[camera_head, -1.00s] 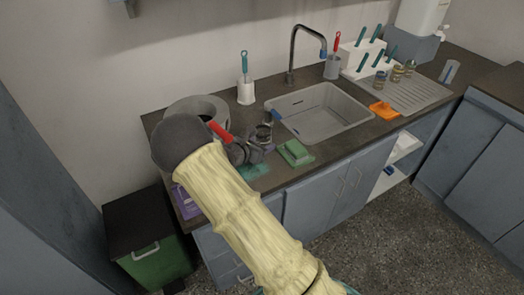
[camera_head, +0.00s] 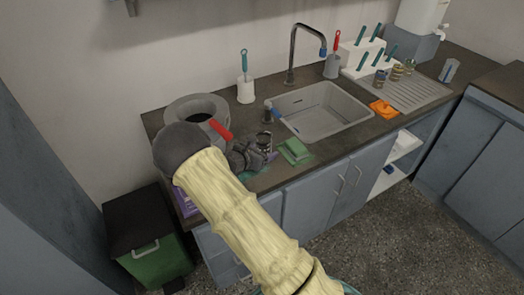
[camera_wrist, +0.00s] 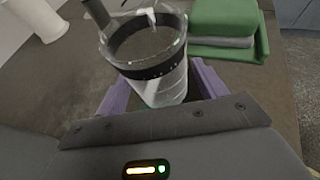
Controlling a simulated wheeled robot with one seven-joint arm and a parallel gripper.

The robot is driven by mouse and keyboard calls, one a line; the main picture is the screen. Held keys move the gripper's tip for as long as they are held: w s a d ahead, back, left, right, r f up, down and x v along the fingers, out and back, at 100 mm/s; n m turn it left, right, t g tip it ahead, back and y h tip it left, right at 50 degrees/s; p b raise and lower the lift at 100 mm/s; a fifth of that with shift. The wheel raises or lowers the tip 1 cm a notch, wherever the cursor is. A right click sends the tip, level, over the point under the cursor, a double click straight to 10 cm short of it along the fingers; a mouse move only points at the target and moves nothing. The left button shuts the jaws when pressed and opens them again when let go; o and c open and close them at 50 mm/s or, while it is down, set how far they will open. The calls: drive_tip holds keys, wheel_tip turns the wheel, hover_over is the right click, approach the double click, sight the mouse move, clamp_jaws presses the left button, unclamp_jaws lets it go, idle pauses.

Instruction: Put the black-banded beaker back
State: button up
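The black-banded beaker (camera_wrist: 150,82) is clear glass with a dark band below its rim. In the wrist view its mouth faces the camera and the band runs round its upper part. My gripper (camera_wrist: 165,90) has purple fingers, one on each side of the beaker, and they appear closed on its wall. In the head view the beaker (camera_head: 264,143) shows small at the end of my gripper (camera_head: 258,157), over the counter left of the sink. My arm hides part of the fingers. I cannot tell whether the beaker's base touches the counter.
Behind are a blue-handled tool (camera_head: 284,119), the sink (camera_head: 325,112) and a white brush holder (camera_head: 246,91). A grey round vessel (camera_head: 197,107) stands left. A drainboard (camera_head: 415,93) with small jars is at the right.

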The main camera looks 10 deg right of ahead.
drive_tip(key=shift+r, duration=0.15)
drive_tip(key=v, duration=1.2)
drive_tip(key=shift+d, duration=0.1)
